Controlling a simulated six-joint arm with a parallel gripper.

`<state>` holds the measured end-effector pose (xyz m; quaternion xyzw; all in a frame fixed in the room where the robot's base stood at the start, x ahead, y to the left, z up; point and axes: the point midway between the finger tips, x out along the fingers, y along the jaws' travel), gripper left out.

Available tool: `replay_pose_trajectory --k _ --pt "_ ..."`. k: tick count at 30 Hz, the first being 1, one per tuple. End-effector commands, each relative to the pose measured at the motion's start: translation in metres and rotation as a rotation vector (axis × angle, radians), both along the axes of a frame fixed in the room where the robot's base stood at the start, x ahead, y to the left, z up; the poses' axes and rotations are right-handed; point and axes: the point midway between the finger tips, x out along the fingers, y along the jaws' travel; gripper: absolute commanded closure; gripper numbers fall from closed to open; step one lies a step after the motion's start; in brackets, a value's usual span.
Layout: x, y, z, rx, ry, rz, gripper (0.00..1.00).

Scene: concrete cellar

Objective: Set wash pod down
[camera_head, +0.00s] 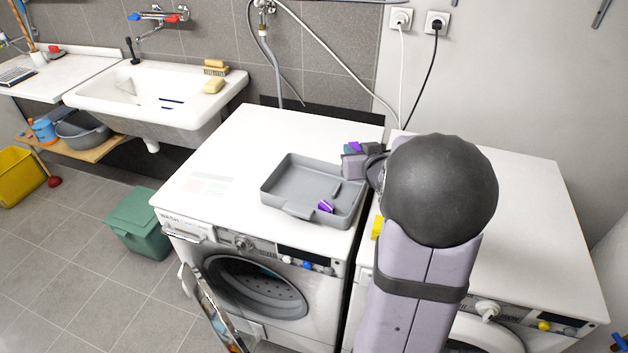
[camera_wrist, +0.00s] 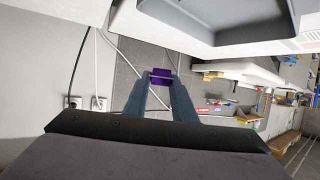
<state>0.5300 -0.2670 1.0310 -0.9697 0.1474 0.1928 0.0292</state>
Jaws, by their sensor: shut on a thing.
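My gripper (camera_head: 351,149) is shut on a purple wash pod (camera_wrist: 162,77), whose edge shows between the two fingers in the wrist view. In the head view the gripper and pod are over the back right of the left washing machine, behind the grey tray (camera_head: 277,187), and the pod is mostly hidden by the fingers. The shallow tray lies on the machine's white top. Another purple pod (camera_head: 325,206) lies inside it near the front right, with a small dark grey piece (camera_head: 337,189) close by.
The left washing machine (camera_head: 225,150) has clear white top to the left of the tray; its round door hangs open. A second machine (camera_head: 530,220) stands to the right, partly hidden by my arm. A sink (camera_head: 190,105) is at the left. Hoses and cables run along the wall.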

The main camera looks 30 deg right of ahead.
Motion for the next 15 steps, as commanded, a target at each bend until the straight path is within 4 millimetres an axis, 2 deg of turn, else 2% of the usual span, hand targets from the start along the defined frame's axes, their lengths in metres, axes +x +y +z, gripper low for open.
replay_pose_trajectory --k 1,6,9,15 --pt "0.013 0.026 0.007 0.0 -0.001 0.053 0.97" --pt "0.037 0.097 0.018 0.0 -0.001 0.189 0.97" --pt "0.044 0.13 0.021 0.001 0.0 0.251 0.97" --pt "0.045 0.169 0.022 0.001 0.002 0.318 0.97"
